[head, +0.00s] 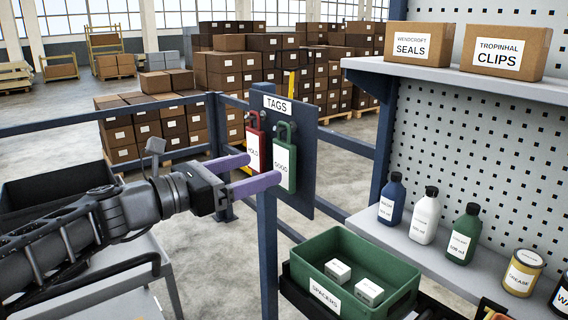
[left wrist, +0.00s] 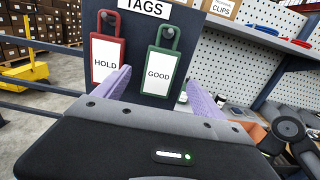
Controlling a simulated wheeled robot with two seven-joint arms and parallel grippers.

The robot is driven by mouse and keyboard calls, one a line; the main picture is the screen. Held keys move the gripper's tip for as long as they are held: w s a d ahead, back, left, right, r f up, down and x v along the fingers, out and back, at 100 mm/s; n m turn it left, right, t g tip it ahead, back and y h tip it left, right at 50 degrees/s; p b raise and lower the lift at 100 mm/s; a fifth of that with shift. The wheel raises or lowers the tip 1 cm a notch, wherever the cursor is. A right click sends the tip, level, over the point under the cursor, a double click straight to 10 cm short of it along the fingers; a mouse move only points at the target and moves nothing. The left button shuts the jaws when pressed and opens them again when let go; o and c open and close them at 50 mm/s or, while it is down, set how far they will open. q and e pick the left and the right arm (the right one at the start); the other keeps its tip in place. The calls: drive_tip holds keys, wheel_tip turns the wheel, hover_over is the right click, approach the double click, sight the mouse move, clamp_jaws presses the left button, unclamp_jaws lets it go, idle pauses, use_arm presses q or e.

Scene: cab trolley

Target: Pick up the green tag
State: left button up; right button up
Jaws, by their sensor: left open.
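The green tag (head: 285,166), marked GOOD, hangs from a peg on the right of a dark TAGS board (head: 308,168). It also shows in the left wrist view (left wrist: 158,72). A red tag (head: 254,148), marked HOLD, hangs on the left of the board and also shows in the left wrist view (left wrist: 105,60). My left gripper (head: 262,172) is open and empty in front of the board. In the left wrist view, its two purple fingers (left wrist: 160,85) point toward the board, with the green tag showing between them.
A green SPACERS crate (head: 403,308) with two small white boxes is below right of the board. Bottles stand on the right shelf (head: 395,235), and SEALS and CLIPS boxes on the upper shelf (head: 440,80). A blue railing (head: 50,130) runs behind my left arm.

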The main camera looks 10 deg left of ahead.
sight(281, 153)
use_arm(q)
drive_tip(key=shift+p+x, duration=0.45)
drive_tip(key=shift+x, duration=2.15)
drive_tip(key=c, duration=1.5)
drive_tip(key=shift+o, duration=0.2)
drive_tip(key=shift+r, duration=0.15)
drive_tip(key=shift+r, duration=0.55)
drive_tip(key=shift+s+a+r, duration=0.1)
drive_tip(key=shift+s+a, duration=0.05)
drive_tip(key=shift+s, duration=0.05)
drive_tip(key=b+v, duration=0.1)
drive_tip(key=v, duration=1.6)
drive_tip(key=shift+s+b, duration=0.25)
drive_tip(key=shift+b, duration=0.1)
